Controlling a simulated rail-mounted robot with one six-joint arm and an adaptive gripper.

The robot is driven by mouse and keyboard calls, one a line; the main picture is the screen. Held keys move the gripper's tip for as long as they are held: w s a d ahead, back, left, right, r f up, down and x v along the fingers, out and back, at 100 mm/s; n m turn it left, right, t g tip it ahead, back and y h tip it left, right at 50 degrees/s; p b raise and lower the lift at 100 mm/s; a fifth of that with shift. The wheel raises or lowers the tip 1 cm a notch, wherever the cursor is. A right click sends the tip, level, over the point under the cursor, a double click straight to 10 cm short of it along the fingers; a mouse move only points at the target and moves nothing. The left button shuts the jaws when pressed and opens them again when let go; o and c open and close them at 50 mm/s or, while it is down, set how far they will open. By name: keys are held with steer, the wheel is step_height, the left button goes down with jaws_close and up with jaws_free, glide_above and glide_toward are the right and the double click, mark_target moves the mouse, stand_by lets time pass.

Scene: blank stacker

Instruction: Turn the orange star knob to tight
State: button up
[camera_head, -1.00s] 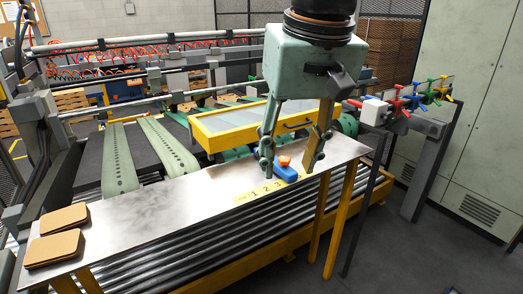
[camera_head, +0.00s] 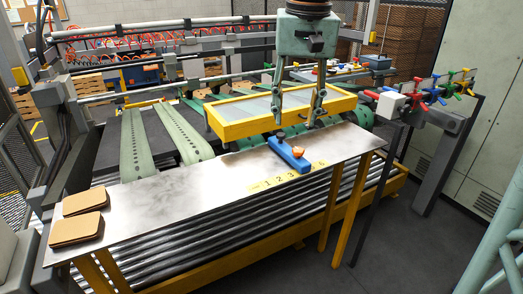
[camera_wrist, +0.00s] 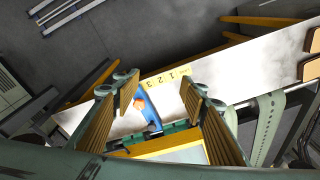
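The orange star knob (camera_head: 298,152) sits on top of a blue block (camera_head: 285,153) on the metal plate, beside the yellow number strip. My gripper (camera_head: 298,122) is open and empty. In the head view its fingers hang beyond the block, toward the yellow-framed panel, apart from the knob. In the wrist view, the knob (camera_wrist: 139,103) and blue block (camera_wrist: 151,116) show between the spread, ribbed fingers of my gripper (camera_wrist: 157,90), nearer the left finger. The mark the knob points at is too small to tell.
The long metal plate (camera_head: 190,195) is mostly bare. Stacked brown blanks (camera_head: 80,228) lie at its left end. A yellow-framed panel (camera_head: 240,130) stands behind it. Coloured valve handles (camera_head: 430,90) are at the right. Numbers 1, 2, 3 show on the yellow strip (camera_head: 270,183).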

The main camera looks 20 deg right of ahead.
steer(key=w+d+f+m+g+p, duration=0.1)
steer(key=w+d+f, duration=0.15)
steer(key=w, duration=0.35)
steer(key=w+d+f+m+p, duration=0.1)
steer(key=w+d+f, duration=0.1)
steer(key=w+d, duration=0.3)
steer(key=m, duration=0.1)
glide_above(298, 150)
steer(key=shift+g, duration=0.3)
steer(key=f, duration=0.5)
steer(key=shift+w+d+f+p, duration=0.1)
steer(key=shift+w+d+p, duration=0.1)
steer(key=shift+p, duration=0.1)
steer(key=shift+f, duration=0.15)
steer(key=shift+f+b, duration=0.4)
steer(key=shift+f, duration=6.3)
steer(key=c, duration=0.9)
steer(key=shift+o, duration=0.2)
